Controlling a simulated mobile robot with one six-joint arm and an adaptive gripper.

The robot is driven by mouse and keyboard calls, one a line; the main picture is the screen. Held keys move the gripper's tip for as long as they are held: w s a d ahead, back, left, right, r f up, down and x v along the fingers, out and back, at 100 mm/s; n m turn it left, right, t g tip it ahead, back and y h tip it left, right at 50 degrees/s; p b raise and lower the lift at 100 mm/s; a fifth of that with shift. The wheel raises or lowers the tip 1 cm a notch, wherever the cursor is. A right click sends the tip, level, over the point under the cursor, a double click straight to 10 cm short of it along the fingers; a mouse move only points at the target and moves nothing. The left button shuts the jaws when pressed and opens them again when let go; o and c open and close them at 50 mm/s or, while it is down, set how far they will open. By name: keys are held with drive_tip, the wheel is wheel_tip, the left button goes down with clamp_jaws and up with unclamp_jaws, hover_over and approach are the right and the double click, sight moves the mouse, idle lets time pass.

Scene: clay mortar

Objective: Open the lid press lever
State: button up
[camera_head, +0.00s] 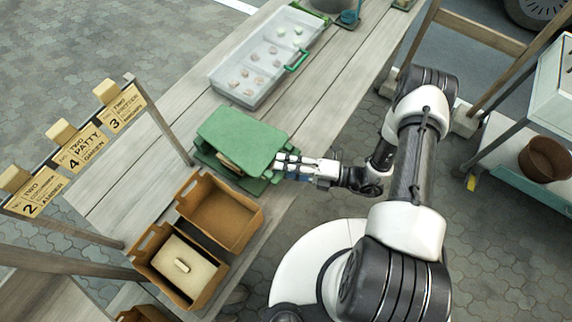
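A green press (240,140) stands on the wooden table near its front edge. Its thick green top plate sits above a green base, and a tan edge shows in the gap between them. My gripper (284,164) is at the right side of the press, at the place where a lever may be. The lever itself is not clearly seen; the gripper covers that spot. The fingers look touching or very close to the press side. Whether they are shut or open is too small to tell.
Two brown boxes (226,246) stand left of my base, the lower one holding a pale lidded block (182,264). A clear tray (248,92) with a green handle lies behind the press. A rack with labelled cards (84,148) stands at left. A white cart is at right.

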drive_tip(key=shift+c, duration=0.2)
clamp_jaws()
idle(0.6)
